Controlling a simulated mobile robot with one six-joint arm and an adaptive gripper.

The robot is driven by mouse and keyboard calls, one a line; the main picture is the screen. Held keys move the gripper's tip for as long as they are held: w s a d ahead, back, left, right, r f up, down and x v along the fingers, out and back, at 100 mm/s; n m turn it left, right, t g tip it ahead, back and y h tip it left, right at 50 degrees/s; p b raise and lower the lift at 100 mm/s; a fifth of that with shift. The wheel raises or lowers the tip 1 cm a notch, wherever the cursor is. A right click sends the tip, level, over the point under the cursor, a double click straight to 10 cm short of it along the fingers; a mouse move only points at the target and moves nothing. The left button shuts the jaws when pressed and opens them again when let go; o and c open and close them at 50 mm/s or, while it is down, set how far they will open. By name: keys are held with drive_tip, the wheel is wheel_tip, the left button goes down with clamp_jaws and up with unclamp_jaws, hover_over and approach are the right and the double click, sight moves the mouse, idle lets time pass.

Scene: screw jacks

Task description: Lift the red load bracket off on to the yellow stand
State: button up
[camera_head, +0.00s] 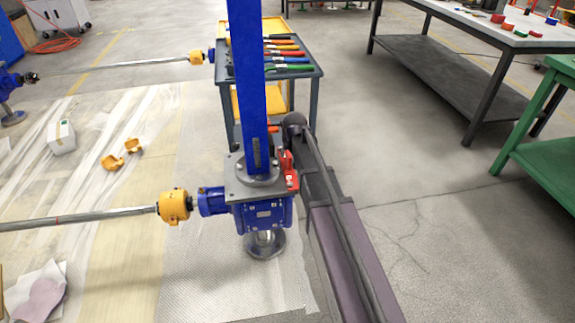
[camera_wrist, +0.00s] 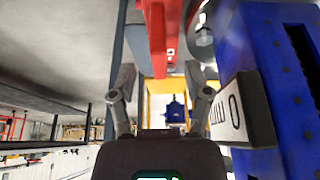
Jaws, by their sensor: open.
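The red load bracket (camera_head: 291,181) sits at the right side of the top plate of the blue screw jack (camera_head: 264,214), beside its tall blue column (camera_head: 250,90). In the wrist view the red bracket (camera_wrist: 158,30) comes down from the top edge, above and between my fingertips. My fingers are not clear in the head view. Yellow panels (camera_head: 245,104) show under the tool trolley; I cannot tell whether these are the yellow stand.
The tool trolley (camera_head: 300,73) stands just behind the jack. A yellow coupling and shaft (camera_head: 100,215) run left from it. The jack's blue housing (camera_wrist: 285,80) is close on the right in the wrist view. A green bench (camera_head: 545,150) stands right, with open floor before it.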

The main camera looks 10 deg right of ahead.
sight(289, 155)
drive_tip(key=shift+w+b+x, duration=0.15)
drive_tip(key=shift+b+x, duration=0.55)
drive_tip(key=shift+x, duration=0.15)
drive_tip(key=shift+w+b+x, duration=0.2)
drive_tip(key=shift+b+x, duration=0.45)
drive_tip(key=shift+x, duration=0.15)
drive_tip(key=shift+b+x, duration=0.85)
drive_tip(key=shift+r, duration=0.1)
clamp_jaws()
